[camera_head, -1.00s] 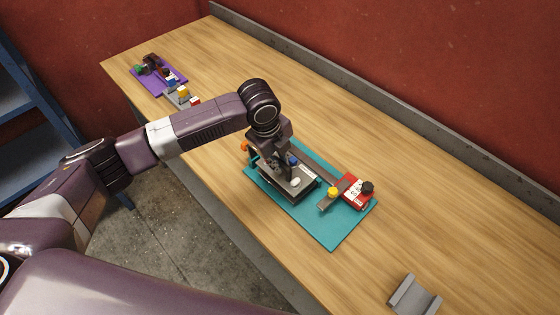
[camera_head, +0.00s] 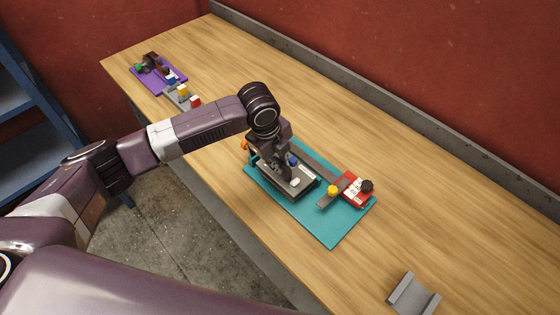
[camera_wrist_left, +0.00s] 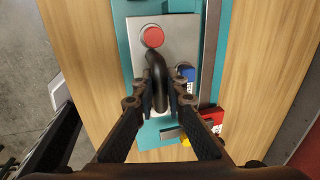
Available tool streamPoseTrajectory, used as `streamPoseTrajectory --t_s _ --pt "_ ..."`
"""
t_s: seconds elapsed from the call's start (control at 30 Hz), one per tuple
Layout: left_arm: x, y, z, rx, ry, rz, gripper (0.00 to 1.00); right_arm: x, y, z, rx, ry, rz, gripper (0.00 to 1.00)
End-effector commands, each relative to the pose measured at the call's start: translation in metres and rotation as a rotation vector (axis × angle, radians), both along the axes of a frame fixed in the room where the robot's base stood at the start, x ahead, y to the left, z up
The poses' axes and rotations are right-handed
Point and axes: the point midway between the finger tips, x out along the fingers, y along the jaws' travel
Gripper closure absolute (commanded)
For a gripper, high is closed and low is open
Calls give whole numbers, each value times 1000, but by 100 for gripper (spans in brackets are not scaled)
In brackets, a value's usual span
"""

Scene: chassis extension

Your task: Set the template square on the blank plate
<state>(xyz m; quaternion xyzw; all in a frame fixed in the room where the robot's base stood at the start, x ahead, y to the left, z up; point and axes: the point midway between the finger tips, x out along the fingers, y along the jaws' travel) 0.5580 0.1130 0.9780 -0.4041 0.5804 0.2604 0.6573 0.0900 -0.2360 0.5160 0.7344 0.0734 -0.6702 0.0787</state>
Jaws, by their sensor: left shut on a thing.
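The grey plate with knobs (camera_head: 304,192), which I take for the template, is over the teal mat (camera_head: 334,231). In the left wrist view its grey face (camera_wrist_left: 173,30) carries a red knob (camera_wrist_left: 152,36), a blue knob (camera_wrist_left: 188,73) and a dark arched handle (camera_wrist_left: 157,72). My left gripper (camera_head: 280,172) points down over the plate. In the left wrist view its fingers (camera_wrist_left: 158,100) are shut on the handle. I cannot make out the blank plate under the template, nor whether the two touch. My right gripper is not in view.
A grey channel-shaped holder (camera_head: 414,296) stands at the front right. A purple mat with small parts (camera_head: 170,82) is far left. The right back of the bench is clear.

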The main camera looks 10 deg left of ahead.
Motion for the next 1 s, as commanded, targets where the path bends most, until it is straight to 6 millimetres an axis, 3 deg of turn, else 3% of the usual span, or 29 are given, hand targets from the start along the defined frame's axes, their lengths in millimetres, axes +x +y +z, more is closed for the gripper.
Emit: streamPoseTrajectory --t_s 0.87,0.9,1.0 --pt "1 -1 -21 -1 -2 -1 100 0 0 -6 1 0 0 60" --pt "1 -1 -20 -1 -3 -1 84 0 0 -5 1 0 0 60" --pt "1 0 -20 -1 -2 -1 73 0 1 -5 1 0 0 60"
